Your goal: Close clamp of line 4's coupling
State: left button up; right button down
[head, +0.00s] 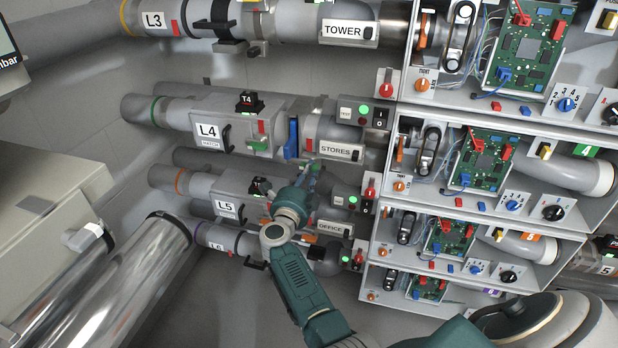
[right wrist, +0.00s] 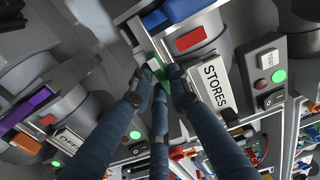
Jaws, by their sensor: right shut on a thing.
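My right gripper (right wrist: 158,88) is shut on a narrow green piece (right wrist: 159,72) beside the STORES label, at the coupling's lower side. The fingers partly hide the green piece, so whether the clamp is closed cannot be told. My left gripper is not in view.
Line 5, labelled L5 (head: 228,208) and OFFICE (head: 332,228), runs just below, close to my right arm. Line 3, labelled TOWER (head: 347,30), runs above. Open electronics boxes with circuit boards (head: 487,160) stand at the right. A shiny metal pipe (head: 115,290) lies at lower left.

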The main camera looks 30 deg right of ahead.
jog(key=c, duration=1.6)
grip_release()
jog(key=shift+c, duration=0.2)
jog(key=shift+a, duration=0.1)
